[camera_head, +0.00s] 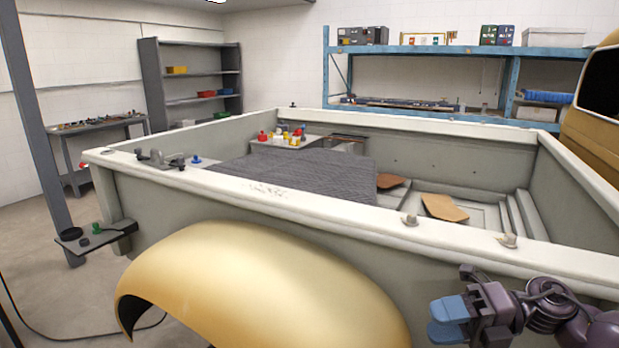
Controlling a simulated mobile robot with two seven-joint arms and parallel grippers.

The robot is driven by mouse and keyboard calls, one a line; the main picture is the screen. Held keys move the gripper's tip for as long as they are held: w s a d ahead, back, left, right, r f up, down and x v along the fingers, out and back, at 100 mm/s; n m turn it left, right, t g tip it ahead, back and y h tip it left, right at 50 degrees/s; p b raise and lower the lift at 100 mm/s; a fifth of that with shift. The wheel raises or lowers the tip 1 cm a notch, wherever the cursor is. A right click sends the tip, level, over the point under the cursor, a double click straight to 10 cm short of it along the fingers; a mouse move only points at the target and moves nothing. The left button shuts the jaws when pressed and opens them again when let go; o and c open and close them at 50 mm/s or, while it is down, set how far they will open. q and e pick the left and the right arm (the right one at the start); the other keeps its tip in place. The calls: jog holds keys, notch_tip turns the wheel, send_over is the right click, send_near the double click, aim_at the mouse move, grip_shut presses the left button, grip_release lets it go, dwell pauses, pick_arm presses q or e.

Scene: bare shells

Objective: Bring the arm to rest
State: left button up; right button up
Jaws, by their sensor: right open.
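My right gripper (450,320) is at the lower right in the head view, at the end of my purple-grey right arm (550,308). Its blue fingertips point left, with open jaws and nothing seen between them. It appears in front of the near side of a truck bed (300,208), right of the yellow fender (250,280). I cannot tell its exact distance from the bed wall. My left gripper is not in view.
The bed holds a grey quilted blanket (295,172), brown pads (445,207) and small coloured bottles (280,137). Knobs (508,240) stand on the near rim. A small side shelf (95,238) juts out at left. Grey shelves (190,80) and blue racking (440,50) stand behind.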

jog(key=s+d+f+m+t+h, duration=0.2)
jog(key=f+m+t+h, duration=0.3)
jog(key=f+m+t, duration=0.65)
jog(key=s+d+f+m+t+h, duration=0.1)
jog(key=d+f+m+t+h, duration=0.35)
jog(key=m, duration=1.15)
jog(key=s+f+m+g+h, duration=0.5)
jog(key=s+f+m+h, duration=0.2)
jog(key=s+f, duration=0.6)
notch_tip(320, 180, down, 3)
jog(key=shift+s+f+m, duration=0.1)
jog(key=shift+s+m, duration=0.15)
jog(key=shift+m, duration=0.9)
jog(key=shift+d, duration=0.15)
